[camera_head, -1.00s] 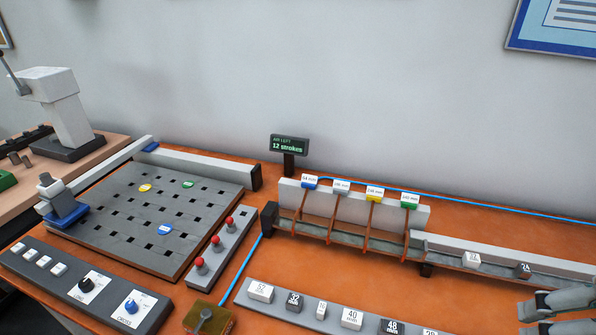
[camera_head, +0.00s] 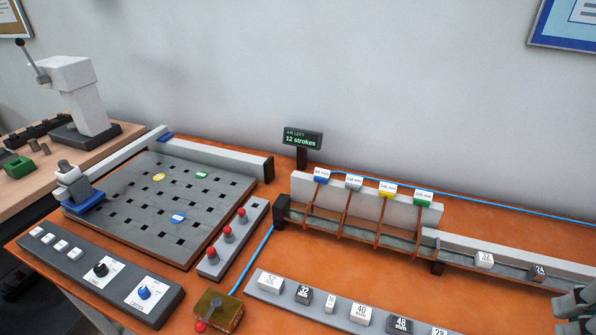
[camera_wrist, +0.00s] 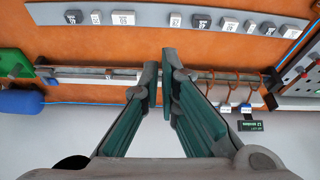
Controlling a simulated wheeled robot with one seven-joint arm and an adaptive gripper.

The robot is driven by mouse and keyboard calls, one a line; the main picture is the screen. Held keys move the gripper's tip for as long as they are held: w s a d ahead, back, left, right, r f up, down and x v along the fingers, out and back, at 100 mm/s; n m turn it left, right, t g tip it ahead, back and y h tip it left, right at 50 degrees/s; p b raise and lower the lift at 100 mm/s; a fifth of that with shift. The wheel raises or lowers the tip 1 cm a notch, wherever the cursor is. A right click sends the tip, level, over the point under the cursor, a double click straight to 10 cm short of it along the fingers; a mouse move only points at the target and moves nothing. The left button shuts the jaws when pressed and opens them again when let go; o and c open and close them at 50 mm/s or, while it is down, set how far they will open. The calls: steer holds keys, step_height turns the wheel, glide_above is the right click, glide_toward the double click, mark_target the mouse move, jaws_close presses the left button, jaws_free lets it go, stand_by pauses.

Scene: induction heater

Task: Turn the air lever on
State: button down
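A small brass-coloured box (camera_head: 220,308) with a grey lever on top sits at the front edge of the table, at the bottom of the head view. The lever's red knob (camera_head: 201,326) points down and left, toward the table's front. I take this as the air lever; no label on it is readable. A blue hose runs up from beside it. My gripper (camera_head: 576,305) is at the lower right edge of the head view, far right of the lever and partly cut off. In the wrist view, its fingers (camera_wrist: 160,62) are empty, with a narrow gap between the tips.
A strip of numbered blocks (camera_head: 330,309) lies between the lever and my gripper. Behind it is a rail (camera_head: 463,261) with coloured tags. Red-knobbed posts (camera_head: 229,235) and a dial panel (camera_head: 90,277) lie left. A display (camera_head: 302,138) reads 12 strokes.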

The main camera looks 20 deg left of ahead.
steer(key=w+a+r+n+g, duration=0.1)
steer(key=w+a+r+n, duration=0.25)
steer(key=w+a, duration=0.35)
steer(key=w+a+f+n+g+b, duration=0.1)
steer(key=w+a+f+n, duration=0.2)
steer(key=a, duration=0.9)
steer(key=w+a+n+g+b, duration=0.1)
steer(key=w+a+n, duration=0.3)
steer(key=a, duration=0.8)
steer(key=s+a+f+n+h, duration=0.1)
steer(key=s+a+f+n, duration=0.2)
steer(key=a, duration=0.6)
steer(key=s+a+f+n+h, duration=0.1)
steer(key=s+a+f+n, duration=0.1)
steer(key=s+a+f, duration=0.6)
steer(key=s+a+f+n+b, duration=0.1)
steer(key=s+a+f+n, duration=0.2)
steer(key=s+a+f, duration=0.2)
steer(key=s+a, duration=0.3)
steer(key=a, duration=0.2)
steer(key=shift+s+f+n+g+h, duration=0.15)
steer(key=shift+s+n+g+h, duration=0.15)
steer(key=shift+n+h, duration=0.1)
